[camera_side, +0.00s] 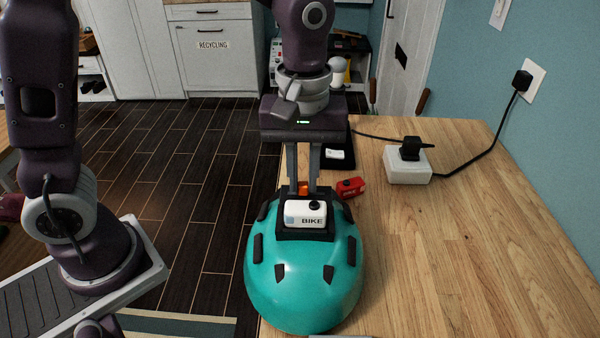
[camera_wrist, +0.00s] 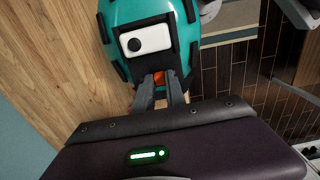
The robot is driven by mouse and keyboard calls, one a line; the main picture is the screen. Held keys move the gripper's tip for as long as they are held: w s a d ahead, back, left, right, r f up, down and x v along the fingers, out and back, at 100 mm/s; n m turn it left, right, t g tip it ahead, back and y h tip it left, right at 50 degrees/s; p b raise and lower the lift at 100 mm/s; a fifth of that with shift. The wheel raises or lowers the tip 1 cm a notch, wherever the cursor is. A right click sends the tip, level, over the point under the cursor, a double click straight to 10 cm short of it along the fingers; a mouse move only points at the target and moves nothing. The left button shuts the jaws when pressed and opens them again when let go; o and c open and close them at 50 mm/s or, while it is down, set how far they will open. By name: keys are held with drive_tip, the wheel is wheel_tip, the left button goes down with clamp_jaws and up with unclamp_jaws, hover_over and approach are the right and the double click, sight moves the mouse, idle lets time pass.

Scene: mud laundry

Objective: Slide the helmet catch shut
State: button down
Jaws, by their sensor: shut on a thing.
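The teal helmet (camera_side: 300,270) sits on the wooden counter near its left edge. A black mount on top carries a white block marked BIKE (camera_side: 306,214), which also shows in the wrist view (camera_wrist: 145,39). The orange catch (camera_side: 303,187) is just behind the white block; in the wrist view the orange catch (camera_wrist: 159,78) shows between the fingertips. My gripper (camera_side: 303,190) points down behind the block, and in the wrist view my gripper (camera_wrist: 159,84) is shut on the orange catch. The catch is partly hidden by the fingers and block.
A small red block (camera_side: 350,187) lies on the counter close right of the fingers. A white power box (camera_side: 407,165) with a black plug and cable stands further right. The counter's right front (camera_side: 450,270) is clear. Dark floor lies left of the counter.

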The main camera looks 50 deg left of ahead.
drive_tip(key=shift+w+d, duration=0.65)
drive_tip(key=shift+w, duration=0.05)
drive_tip(key=shift+w+d, duration=0.65)
idle(0.3)
drive_tip(key=c, duration=1.6)
unclamp_jaws()
drive_tip(key=shift+o, duration=0.2)
drive_tip(key=shift+r, duration=3)
drive_tip(key=shift+r, duration=0.1)
